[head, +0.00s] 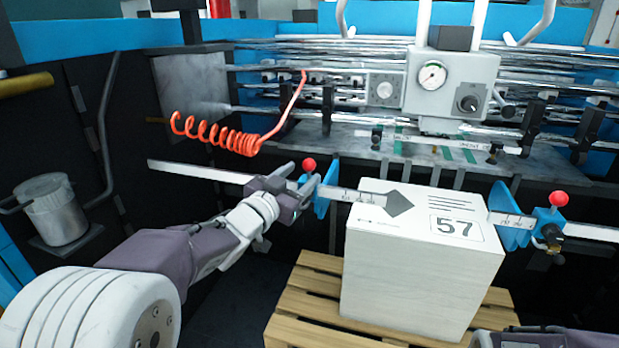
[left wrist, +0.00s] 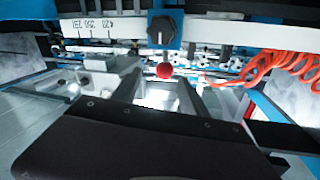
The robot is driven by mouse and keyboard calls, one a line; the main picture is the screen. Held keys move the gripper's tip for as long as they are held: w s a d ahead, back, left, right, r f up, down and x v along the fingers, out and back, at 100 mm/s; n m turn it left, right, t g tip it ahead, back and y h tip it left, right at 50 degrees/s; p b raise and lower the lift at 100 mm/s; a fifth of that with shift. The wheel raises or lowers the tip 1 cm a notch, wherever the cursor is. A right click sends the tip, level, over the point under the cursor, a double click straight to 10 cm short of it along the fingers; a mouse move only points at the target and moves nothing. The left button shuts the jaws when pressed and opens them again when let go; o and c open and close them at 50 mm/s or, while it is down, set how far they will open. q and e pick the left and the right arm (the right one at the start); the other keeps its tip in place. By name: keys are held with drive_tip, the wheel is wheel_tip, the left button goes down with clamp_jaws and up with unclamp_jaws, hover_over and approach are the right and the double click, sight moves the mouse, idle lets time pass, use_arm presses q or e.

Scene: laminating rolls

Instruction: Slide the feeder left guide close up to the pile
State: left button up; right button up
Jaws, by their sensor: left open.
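The feeder left guide (head: 323,193) is a blue plate with a red ball knob (head: 309,165), mounted on a white scale bar. The pile (head: 415,268) is a tall white stack marked 57; a visible gap separates its left side from the left guide. My left gripper (head: 300,186) is open at the left guide, just by its red knob. In the left wrist view the red knob (left wrist: 164,70) shows between the open fingers, below a blue block with a black knob (left wrist: 163,30). Whether the fingers touch the guide is unclear.
The pile stands on a wooden pallet (head: 300,300). The right guide (head: 508,222), also blue with a red knob (head: 558,198), is close to the pile's right side. A coiled orange hose (head: 215,135) hangs behind my left arm. A gauge box (head: 450,85) stands above the pile.

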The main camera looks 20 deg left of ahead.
sight(304, 168)
use_arm(q)
drive_tip(key=shift+w+d+r, duration=0.1)
drive_tip(key=shift+d, duration=0.05)
drive_tip(key=w, duration=0.4)
drive_tip(key=shift+w+a+f+p, duration=0.2)
drive_tip(key=shift+w+a+p, duration=0.1)
drive_tip(key=shift+p, duration=0.05)
drive_tip(key=x, duration=0.4)
drive_tip(key=shift+w+d, duration=0.2)
drive_tip(key=shift+d, duration=0.05)
drive_tip(key=shift+c, duration=0.3)
drive_tip(key=shift+d, duration=0.1)
clamp_jaws()
